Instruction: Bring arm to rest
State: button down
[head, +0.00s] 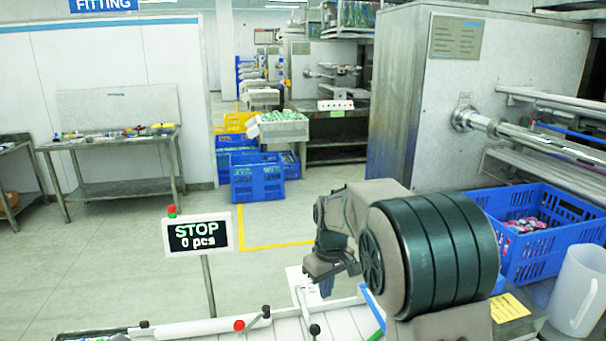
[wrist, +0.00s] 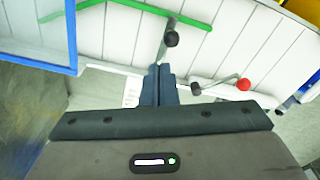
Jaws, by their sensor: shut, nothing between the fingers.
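My gripper (wrist: 160,85) is shut and empty. In the wrist view its two dark fingers meet in front of a white slatted surface (wrist: 210,45). In the head view my gripper (head: 326,285) points down at the middle of the picture, left of my large dark arm joint. It is partly hidden by my own wrist links. Below it is the white machine top (head: 345,322) with small levers. I cannot tell the exact gap between the fingertips and that top.
A display (head: 197,236) reading "STOP 0 pcs" stands on a post at left. A red-knobbed lever (head: 252,320) is near the front. A blue crate (head: 530,235) with packets and a white jug (head: 577,290) are at right. Open floor lies behind the display.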

jog(key=s+d+r+m+t, duration=0.1)
jog(key=s+d+r+m, duration=0.35)
jog(key=s, duration=0.75)
jog(key=s+d+r+m+t, duration=0.1)
jog(key=s+d, duration=0.1)
jog(key=s, duration=0.5)
jog(key=s+d+r+m+t, duration=0.1)
jog(key=s+d, duration=0.1)
jog(key=s, duration=0.5)
jog(key=shift+s+d, duration=0.2)
jog(key=shift+s, duration=0.05)
